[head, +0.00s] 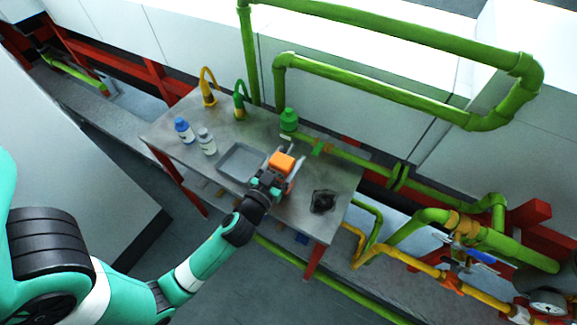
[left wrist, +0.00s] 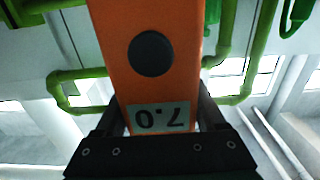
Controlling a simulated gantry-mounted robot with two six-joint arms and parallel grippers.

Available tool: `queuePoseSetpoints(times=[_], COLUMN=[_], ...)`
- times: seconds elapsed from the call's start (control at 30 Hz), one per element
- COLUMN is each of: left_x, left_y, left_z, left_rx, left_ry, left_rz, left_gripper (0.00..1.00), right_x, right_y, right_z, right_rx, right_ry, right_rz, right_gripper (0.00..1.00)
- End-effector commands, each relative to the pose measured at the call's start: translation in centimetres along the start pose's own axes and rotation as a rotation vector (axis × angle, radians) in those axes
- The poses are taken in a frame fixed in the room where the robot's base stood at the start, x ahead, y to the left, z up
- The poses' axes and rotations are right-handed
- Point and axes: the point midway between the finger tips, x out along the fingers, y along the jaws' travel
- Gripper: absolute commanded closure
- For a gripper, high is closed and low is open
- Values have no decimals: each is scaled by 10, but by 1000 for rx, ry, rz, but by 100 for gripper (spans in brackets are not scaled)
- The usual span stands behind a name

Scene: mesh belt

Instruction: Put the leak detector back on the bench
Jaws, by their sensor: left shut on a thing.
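The leak detector (head: 281,163) is an orange box held over the bench, between the grey tray and the black object. In the left wrist view the detector (left wrist: 152,85) fills the middle, with a round black knob and a small display reading 7.0 upside down. My left gripper (head: 272,176) is shut on it; its dark fingers (left wrist: 165,120) flank the detector in the left wrist view. The bench (head: 215,132) has a grey metal top on red legs. I cannot tell whether the detector touches the bench. My right gripper is not in view.
On the bench stand a blue-capped bottle (head: 184,130), a pale bottle (head: 206,142), a green bottle (head: 289,121) and a shallow grey tray (head: 240,160). A black object (head: 323,201) lies near the right end. Green pipes (head: 380,92) run behind the bench.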

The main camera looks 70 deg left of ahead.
Motion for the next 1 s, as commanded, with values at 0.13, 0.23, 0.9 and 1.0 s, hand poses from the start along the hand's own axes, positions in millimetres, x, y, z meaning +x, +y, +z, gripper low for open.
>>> queuePoseSetpoints(times=[0.13,0.23,0.9,1.0], left_x=[3,10,8,8], left_y=[0,-2,-1,-1], left_z=[3,12,42,42], left_rx=[0,0,0,0], left_ry=[1,2,-1,-1], left_rz=[0,-1,0,0], left_gripper=[100,100,10,0], right_x=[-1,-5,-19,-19], right_y=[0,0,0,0], right_z=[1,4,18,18], right_rx=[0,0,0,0], right_ry=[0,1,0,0], right_rz=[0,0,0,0], right_gripper=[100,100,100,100])
